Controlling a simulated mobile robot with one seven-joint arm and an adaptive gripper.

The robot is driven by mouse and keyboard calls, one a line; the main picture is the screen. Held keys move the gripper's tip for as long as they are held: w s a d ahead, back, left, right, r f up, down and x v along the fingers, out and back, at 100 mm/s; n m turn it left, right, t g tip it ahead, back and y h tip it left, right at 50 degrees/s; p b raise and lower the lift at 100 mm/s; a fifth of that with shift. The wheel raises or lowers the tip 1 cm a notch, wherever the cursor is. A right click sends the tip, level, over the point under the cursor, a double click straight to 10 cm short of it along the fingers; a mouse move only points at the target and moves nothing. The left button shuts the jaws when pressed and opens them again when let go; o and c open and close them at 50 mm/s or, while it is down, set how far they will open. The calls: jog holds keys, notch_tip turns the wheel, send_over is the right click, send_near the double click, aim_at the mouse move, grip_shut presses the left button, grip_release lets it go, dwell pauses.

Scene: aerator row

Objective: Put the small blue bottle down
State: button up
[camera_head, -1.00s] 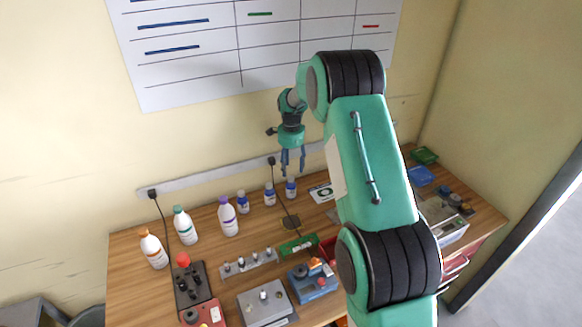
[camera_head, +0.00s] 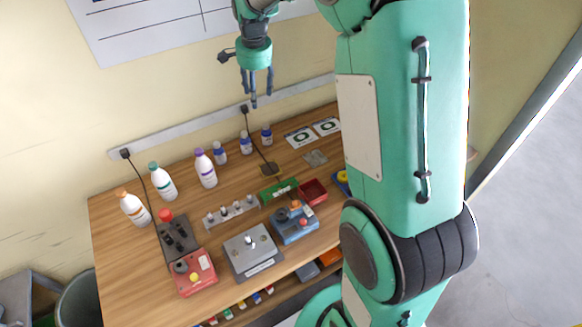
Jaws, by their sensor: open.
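Three small white bottles with blue caps and blue labels stand upright near the back of the wooden table: a left one (camera_head: 219,153), a middle one (camera_head: 246,144) and a right one (camera_head: 266,135). I cannot tell which of them is the task's bottle. My gripper (camera_head: 258,93) points down in front of the wall, above the middle and right bottles in the picture. Its fingers are open and empty, with a clear gap between them and the bottles.
Larger bottles with purple (camera_head: 206,170), teal (camera_head: 162,182) and orange (camera_head: 133,208) caps stand to the left. A grey control box (camera_head: 252,252), a blue device (camera_head: 294,224) and a red tray (camera_head: 313,192) stand further forward. My arm hides the table's right part.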

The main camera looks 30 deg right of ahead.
jog(key=s+a+r+n+t, duration=0.1)
jog(key=s+a+r+n, duration=0.25)
jog(key=s+r, duration=0.45)
jog(key=s+a+r+n+t, duration=0.1)
jog(key=s+a+r+n, duration=0.25)
jog(key=s, duration=0.85)
jog(key=s+a+n+t, duration=0.1)
jog(key=s+a+n, duration=0.1)
jog(key=s, duration=0.8)
jog(key=s+a+f+n+t, duration=0.1)
jog(key=s+n, duration=0.3)
jog(key=s, duration=0.6)
jog(key=shift+s+a, duration=0.2)
jog(key=shift+a, duration=0.25)
jog(key=shift+f, duration=0.2)
notch_tip(320, 180, down, 4)
jog(key=b, duration=0.4)
jog(key=shift+f, duration=0.1)
